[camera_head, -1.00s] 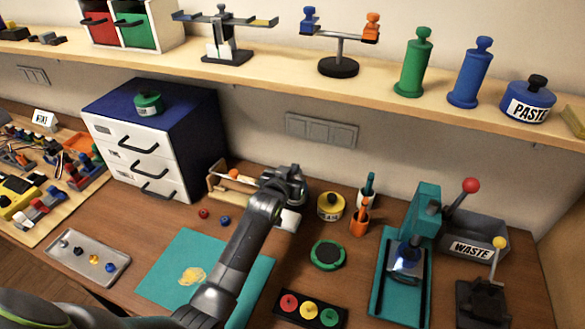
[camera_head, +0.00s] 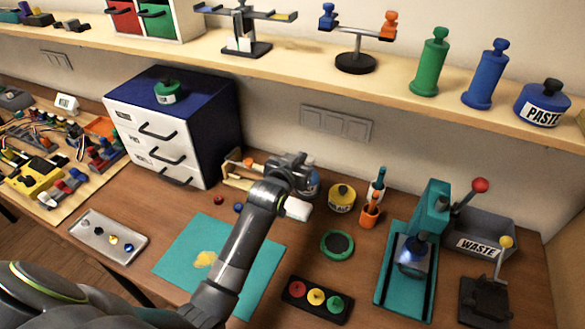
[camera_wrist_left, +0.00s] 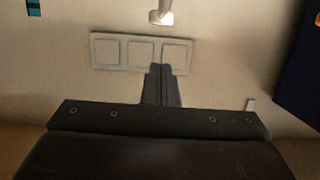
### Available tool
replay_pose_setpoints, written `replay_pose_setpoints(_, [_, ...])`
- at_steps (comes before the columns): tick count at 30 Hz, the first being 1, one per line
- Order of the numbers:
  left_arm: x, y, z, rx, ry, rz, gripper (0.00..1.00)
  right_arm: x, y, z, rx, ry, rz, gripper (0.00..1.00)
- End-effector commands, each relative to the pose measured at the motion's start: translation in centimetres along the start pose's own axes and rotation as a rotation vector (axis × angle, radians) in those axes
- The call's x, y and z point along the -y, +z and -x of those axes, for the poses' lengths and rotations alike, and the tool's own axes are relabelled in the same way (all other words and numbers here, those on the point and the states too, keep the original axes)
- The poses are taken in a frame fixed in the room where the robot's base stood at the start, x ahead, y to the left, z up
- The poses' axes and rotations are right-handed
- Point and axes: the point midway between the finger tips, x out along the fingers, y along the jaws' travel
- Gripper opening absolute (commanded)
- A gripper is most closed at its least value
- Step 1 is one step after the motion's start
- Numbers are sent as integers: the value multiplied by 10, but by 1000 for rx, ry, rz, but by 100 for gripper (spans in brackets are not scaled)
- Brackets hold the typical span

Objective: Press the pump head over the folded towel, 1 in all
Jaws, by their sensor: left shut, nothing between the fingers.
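My left gripper (camera_head: 297,160) is over the back middle of the table, its fingers pointing toward the wall and mostly hidden in the head view. In the left wrist view its fingers (camera_wrist_left: 162,86) are shut and empty. A pale bluish bottle (camera_head: 313,183) shows partly behind the gripper. A small white spout, seemingly the pump head (camera_wrist_left: 160,16), shows at the top edge of the left wrist view, apart from the fingertips. A white block, seemingly the folded towel (camera_head: 298,209), lies just in front of the bottle, partly covered by my arm. My right gripper is not in view.
A yellow jar (camera_head: 342,198) and an orange holder (camera_head: 369,214) stand right of the gripper. A wooden rack (camera_head: 237,174) and the drawer unit (camera_head: 160,135) are at left. A shelf (camera_head: 290,70) runs above. A teal mat (camera_head: 190,255) lies in front.

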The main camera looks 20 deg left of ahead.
Motion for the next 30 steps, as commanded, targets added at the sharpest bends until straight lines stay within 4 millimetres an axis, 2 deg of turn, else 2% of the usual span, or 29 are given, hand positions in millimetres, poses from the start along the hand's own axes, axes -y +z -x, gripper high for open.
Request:
replay_pose_setpoints(6, [0,1,29,-3,0,2,0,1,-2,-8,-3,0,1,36])
replay_pose_setpoints(12, [0,0,46,-2,0,1,0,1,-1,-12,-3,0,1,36])
replay_pose_setpoints(30, [0,-1,51,-2,0,1,0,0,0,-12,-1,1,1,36])
